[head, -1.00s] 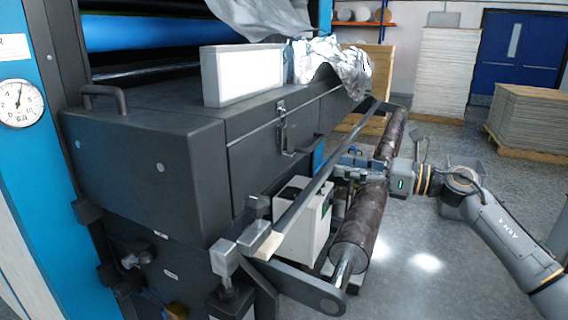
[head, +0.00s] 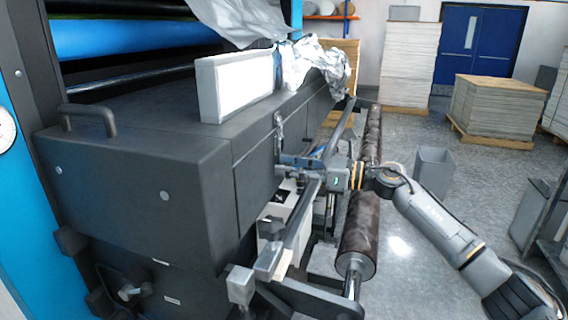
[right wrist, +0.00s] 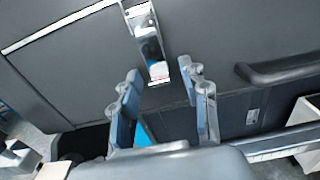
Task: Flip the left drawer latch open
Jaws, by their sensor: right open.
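The metal drawer latch (head: 278,124) is on the dark front of the machine, and its lower part is hidden in the head view. In the right wrist view the shiny latch (right wrist: 148,42) hangs down the dark drawer front (right wrist: 75,65) and looks closed. My right gripper (head: 282,167) is at the machine's front, just below the latch. In the right wrist view its two blue-grey fingers (right wrist: 160,80) are apart and empty, with the latch's lower end just beyond the gap between them. I cannot tell whether they touch it. My left gripper is out of view.
A dark bar handle (right wrist: 282,70) sticks out right of the fingers in the wrist view. A long rail and a brown roller (head: 362,222) run beside my right arm. A white box (head: 238,85) and crumpled foil (head: 322,62) lie on the machine top.

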